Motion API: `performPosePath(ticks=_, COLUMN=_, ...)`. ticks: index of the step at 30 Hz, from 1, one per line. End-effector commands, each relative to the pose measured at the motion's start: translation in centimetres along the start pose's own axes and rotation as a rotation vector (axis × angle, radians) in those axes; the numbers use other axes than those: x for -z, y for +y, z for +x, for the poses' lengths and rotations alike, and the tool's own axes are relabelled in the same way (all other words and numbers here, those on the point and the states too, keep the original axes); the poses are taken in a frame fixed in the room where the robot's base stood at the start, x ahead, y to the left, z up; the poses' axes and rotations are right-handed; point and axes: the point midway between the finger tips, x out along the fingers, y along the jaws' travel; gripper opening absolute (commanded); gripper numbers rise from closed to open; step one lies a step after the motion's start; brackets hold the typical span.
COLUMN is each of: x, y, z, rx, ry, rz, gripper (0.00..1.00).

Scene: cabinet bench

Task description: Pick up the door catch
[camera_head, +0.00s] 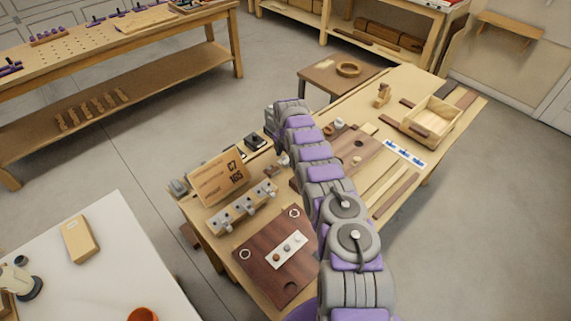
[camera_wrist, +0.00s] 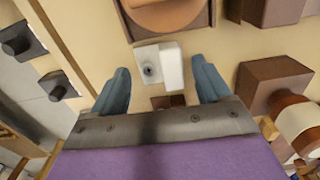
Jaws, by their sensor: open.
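In the wrist view, a small pale block with a dark round hole and a raised white side (camera_wrist: 160,66) lies on the light wood bench top; it looks like the door catch. My gripper (camera_wrist: 160,78) is open, with one blue-grey finger on each side of the block and clear space to both. Nothing is held. A small dark brown piece (camera_wrist: 167,101) lies just below the block, partly hidden by the gripper body. In the head view my arm reaches over the bench, and I cannot make out the catch or the fingertips for sure there.
A round brown wooden piece (camera_wrist: 170,12) lies close above the block. Brown blocks (camera_wrist: 272,84) stand to the right, and dark knobs (camera_wrist: 58,86) lie to the left. In the head view, a cardboard sign (camera_head: 218,176) and an open wooden box (camera_head: 443,112) stand on the bench.

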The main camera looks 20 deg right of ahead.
Motion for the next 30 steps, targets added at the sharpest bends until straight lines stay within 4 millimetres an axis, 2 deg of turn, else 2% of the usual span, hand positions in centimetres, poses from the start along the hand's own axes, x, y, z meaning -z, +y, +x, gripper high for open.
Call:
performPosePath(ticks=8, x=-0.10, y=0.01, z=0.24, rx=-0.003, ry=-0.002, rz=0.000, gripper=0.76)
performPosePath(ticks=22, x=-0.01, y=0.07, z=0.24, rx=-0.002, ry=-0.002, rz=0.000, gripper=0.32)
performPosePath(ticks=30, x=-0.07, y=0.04, z=0.06, rx=-0.003, ry=-0.002, rz=0.000, gripper=0.32)
